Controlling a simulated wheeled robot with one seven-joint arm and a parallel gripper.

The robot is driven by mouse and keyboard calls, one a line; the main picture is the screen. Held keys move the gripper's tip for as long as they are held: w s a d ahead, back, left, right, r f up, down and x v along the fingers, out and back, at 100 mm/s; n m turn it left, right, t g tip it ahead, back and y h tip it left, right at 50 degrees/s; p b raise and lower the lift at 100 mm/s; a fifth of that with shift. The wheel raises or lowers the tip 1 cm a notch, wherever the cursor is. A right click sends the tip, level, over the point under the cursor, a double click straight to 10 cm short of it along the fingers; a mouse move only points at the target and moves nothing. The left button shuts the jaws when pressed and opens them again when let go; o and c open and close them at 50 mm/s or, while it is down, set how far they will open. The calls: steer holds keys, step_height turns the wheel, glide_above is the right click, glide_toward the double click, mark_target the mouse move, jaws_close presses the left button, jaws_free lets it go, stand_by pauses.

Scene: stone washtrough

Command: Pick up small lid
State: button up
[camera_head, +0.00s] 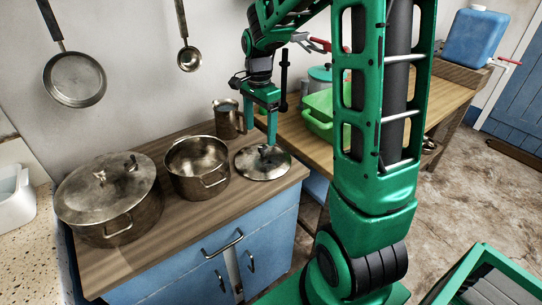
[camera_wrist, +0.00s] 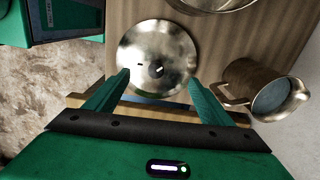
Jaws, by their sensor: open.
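The small lid (camera_head: 263,166) is a round metal lid with a small knob, lying flat near the right end of the wooden counter. It also shows in the wrist view (camera_wrist: 157,40), near the top middle, with its knob near its centre. My gripper (camera_head: 259,130) is green and points down above the lid's far side. In the wrist view my gripper (camera_wrist: 158,82) has its two fingers spread wide with nothing between them. The fingertips lie over the lid's near edge in that view, apart from the knob.
An open metal pot (camera_head: 197,168) stands left of the lid, and a large lidded pot (camera_head: 110,197) further left. A metal mug (camera_head: 228,119) stands close behind, beside my gripper. A green basin (camera_head: 320,113) sits on the wooden table to the right.

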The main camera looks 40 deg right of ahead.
mark_target(263, 148)
steer(key=shift+s+d+f, duration=0.1)
steer(key=shift+s+f, duration=0.05)
steer(key=shift+f, duration=1.75)
steer(key=shift+s+d+f, duration=0.1)
steer(key=shift+f, duration=1.8)
steer(key=shift+c, duration=0.5)
steer(key=shift+s, duration=0.1)
steer(key=c, duration=1.4)
steer(key=shift+c, duration=1.5)
